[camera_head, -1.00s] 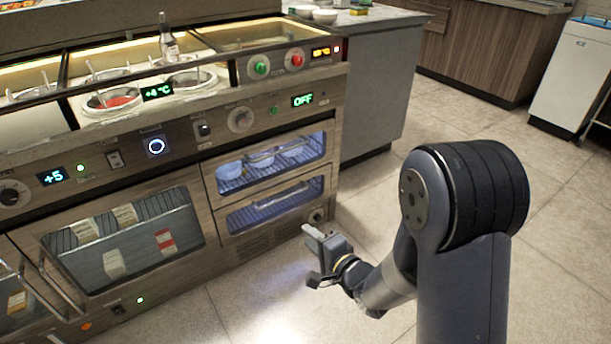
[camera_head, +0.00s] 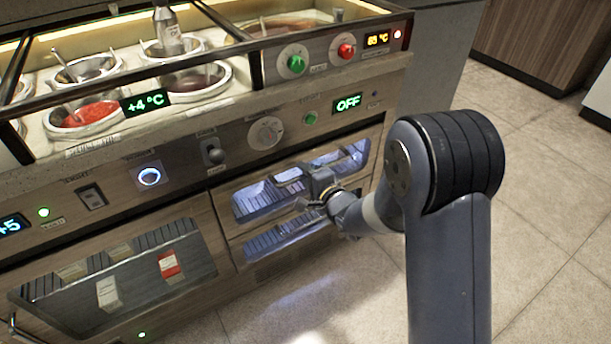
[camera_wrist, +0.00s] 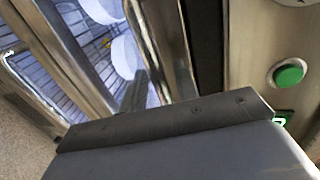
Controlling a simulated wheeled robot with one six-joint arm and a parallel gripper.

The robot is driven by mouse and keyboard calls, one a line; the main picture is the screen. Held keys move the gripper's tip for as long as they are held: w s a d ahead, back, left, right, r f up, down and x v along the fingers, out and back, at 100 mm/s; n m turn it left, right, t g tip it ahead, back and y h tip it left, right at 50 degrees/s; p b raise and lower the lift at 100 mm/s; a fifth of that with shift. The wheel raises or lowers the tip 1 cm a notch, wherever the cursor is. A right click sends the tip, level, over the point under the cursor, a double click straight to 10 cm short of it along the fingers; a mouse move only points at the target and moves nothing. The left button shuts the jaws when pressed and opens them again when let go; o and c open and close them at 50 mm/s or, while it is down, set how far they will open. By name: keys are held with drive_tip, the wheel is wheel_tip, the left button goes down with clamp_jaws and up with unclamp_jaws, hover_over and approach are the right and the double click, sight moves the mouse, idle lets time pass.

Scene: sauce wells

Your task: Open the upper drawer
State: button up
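The upper drawer (camera_head: 255,200) is in the counter front, under a round dial. It has a lit glass window in a metal frame, looks shut, and also shows in the wrist view with white bowls (camera_wrist: 126,55) behind the glass. My gripper (camera_head: 308,190) is right in front of the upper drawer, near the middle of its window, and covers part of it. In the wrist view the broad grey gripper body fills the lower part and hides most of the fingers. I cannot tell whether they touch the drawer or its handle.
A lower lit drawer (camera_head: 270,244) sits directly below. A green button (camera_wrist: 289,74) and a dial (camera_head: 265,133) are above the upper drawer. Sauce wells (camera_head: 85,115) and a bottle (camera_head: 167,30) are on top. The floor (camera_head: 370,290) in front is clear.

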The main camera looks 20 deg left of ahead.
clamp_jaws()
drive_tip(key=shift+s+d, duration=0.1)
drive_tip(key=shift+s, duration=0.05)
idle(0.4)
